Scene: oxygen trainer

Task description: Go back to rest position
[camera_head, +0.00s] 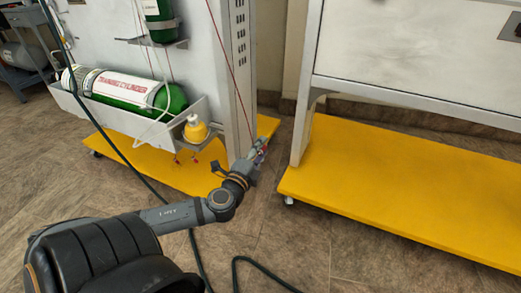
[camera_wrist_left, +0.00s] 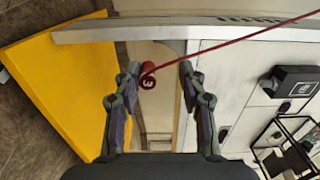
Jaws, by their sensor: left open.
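My left gripper (camera_head: 262,148) is at the end of my outstretched left arm, in front of the grey post between the two stands. In the left wrist view its two fingers (camera_wrist_left: 160,72) are spread apart. A small red ring-like end piece (camera_wrist_left: 147,80) on a red cord (camera_wrist_left: 230,43) shows between them, nearer the left finger. I cannot tell whether it touches that finger. The red cord (camera_head: 229,62) also runs down towards the gripper in the head view. My right gripper is not in view.
A green and white training cylinder (camera_head: 125,91) lies in a white tray (camera_head: 101,111) on the left stand. A yellow-capped bottle (camera_head: 195,129) stands beside it. Yellow bases (camera_head: 400,195) jut out below both stands. Dark hoses cross the tiled floor (camera_head: 300,235), which is otherwise open.

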